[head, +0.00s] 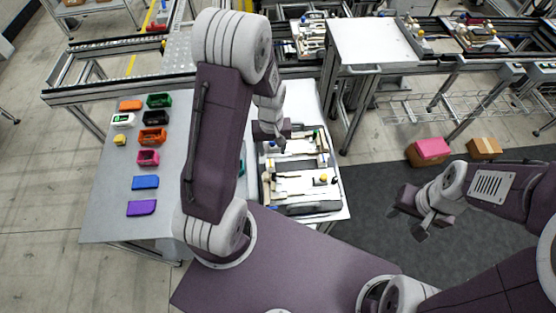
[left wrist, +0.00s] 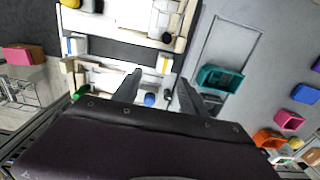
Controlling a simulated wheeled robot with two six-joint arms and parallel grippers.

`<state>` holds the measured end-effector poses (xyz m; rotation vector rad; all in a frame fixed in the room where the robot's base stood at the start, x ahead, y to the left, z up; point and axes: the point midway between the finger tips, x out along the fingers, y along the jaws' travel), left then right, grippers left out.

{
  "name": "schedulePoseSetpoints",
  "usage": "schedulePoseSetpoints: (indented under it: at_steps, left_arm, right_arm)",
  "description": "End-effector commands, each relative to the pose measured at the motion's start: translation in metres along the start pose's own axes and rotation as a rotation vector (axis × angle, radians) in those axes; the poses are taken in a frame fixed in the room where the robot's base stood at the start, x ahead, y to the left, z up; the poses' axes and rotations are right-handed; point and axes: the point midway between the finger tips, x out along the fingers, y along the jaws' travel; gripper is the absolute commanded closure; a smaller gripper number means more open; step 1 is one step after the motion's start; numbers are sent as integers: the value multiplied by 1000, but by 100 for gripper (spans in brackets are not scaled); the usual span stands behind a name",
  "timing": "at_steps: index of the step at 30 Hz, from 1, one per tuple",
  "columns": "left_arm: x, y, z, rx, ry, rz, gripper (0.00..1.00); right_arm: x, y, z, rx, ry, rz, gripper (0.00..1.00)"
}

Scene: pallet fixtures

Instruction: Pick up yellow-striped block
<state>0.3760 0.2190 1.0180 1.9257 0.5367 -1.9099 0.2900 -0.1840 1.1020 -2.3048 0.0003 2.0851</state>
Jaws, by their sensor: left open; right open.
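A small white block with a yellow stripe (left wrist: 164,63) stands on the pallet fixture in the left wrist view, just beyond my left gripper's fingertips. I cannot make it out in the head view. My left gripper (left wrist: 158,88) is open, with nothing held between its fingers; a blue round part (left wrist: 150,99) shows below and between them. In the head view my left gripper (head: 281,142) is over the far part of the white pallet fixture (head: 300,208). A white block with a blue mark (left wrist: 69,46) is on the fixture too. My right gripper (head: 430,222) is open and empty, away from the table.
Several coloured bins, including orange (head: 131,105), blue (head: 145,182) and purple (head: 142,208), are on the grey table's left side. A teal bin (left wrist: 220,78) is beside the fixture. Pink and brown boxes (head: 432,149) stand on the floor at right. Conveyors run behind.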

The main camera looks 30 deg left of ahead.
Motion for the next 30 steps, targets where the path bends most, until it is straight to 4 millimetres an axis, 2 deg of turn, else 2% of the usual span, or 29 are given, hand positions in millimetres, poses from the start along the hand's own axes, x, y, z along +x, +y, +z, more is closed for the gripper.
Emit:
schedulePoseSetpoints:
  at_steps: [5,12,19,27,30]
  left_arm:
    - [0,-4,1,-10,-11,-5,50]
    - [33,-4,2,-9,-13,-6,50]
    - [44,-4,1,-9,-11,-5,50]
    - [85,-4,-2,-9,-12,-6,50]
    - [90,-4,-3,-9,-9,-4,50]
  right_arm:
    - [-4,0,0,0,-1,0,58]
    - [-11,0,-1,0,0,0,58]
    - [-14,0,-1,0,0,0,58]
    - [-26,0,-3,0,0,0,58]
    - [-26,0,-3,0,0,0,58]
